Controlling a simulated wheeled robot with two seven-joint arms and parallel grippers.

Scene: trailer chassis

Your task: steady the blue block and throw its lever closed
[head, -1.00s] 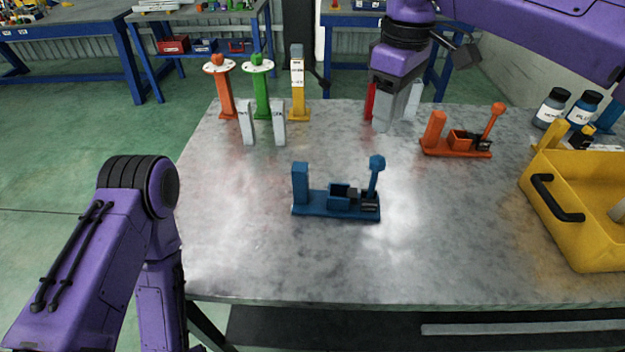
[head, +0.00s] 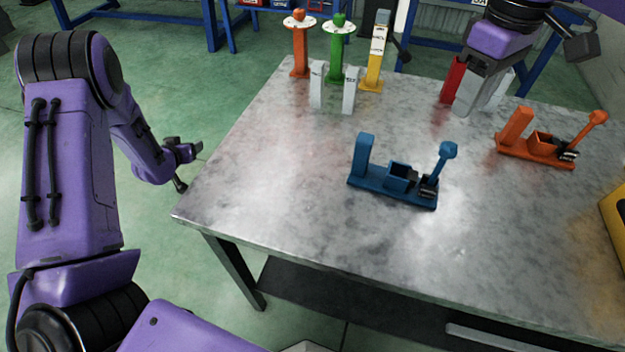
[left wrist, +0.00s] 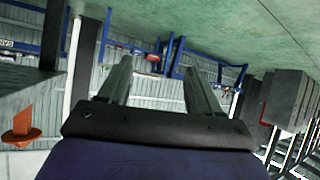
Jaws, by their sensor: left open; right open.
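The blue block (head: 393,187) stands on the table near its middle in the head view. It has a post at its left end, a small open box in the middle and a round-knobbed lever (head: 445,165) at its right end. The lever stands up, leaning slightly right. My left gripper (left wrist: 155,66) is open and empty in the left wrist view. In the head view my left arm hangs off the table's left side, apart from the block. My right gripper (head: 478,95) is above the table's back part, behind the block, not touching it; its fingers are partly hidden.
An orange block (head: 536,150) with a similar lever stands right of the blue one. Orange (head: 299,50), green (head: 337,55) and yellow (head: 375,60) stands and two pale uprights (head: 348,92) are at the back left. A red piece (head: 453,80) is beside my right gripper. The front left table is clear.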

